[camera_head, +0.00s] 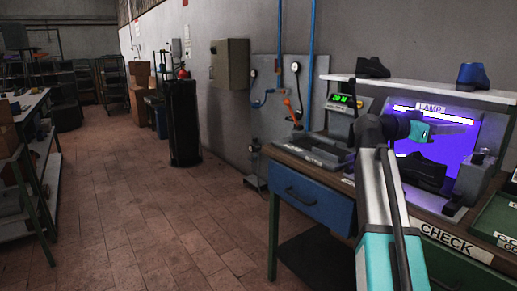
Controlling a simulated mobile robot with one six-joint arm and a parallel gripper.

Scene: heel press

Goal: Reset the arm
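My arm rises from the bottom of the head view, with teal and pale grey links and a dark joint. Its wrist bends right, in front of the purple-lit lamp booth (462,148) on the workbench. My gripper (446,129) is small and dim against the purple light, just past a teal wrist part. Its fingers are too unclear to tell open from shut, and I see nothing clearly held. A black shoe (421,171) sits low in the booth, below the gripper and apart from it in the picture.
A white shelf above the booth carries a black shoe (372,67) and a blue-and-black shoe (473,76). A scale with a green display (346,101) stands left of the booth. Green trays (496,222) lie at right. The tiled aisle (140,215) at left is clear.

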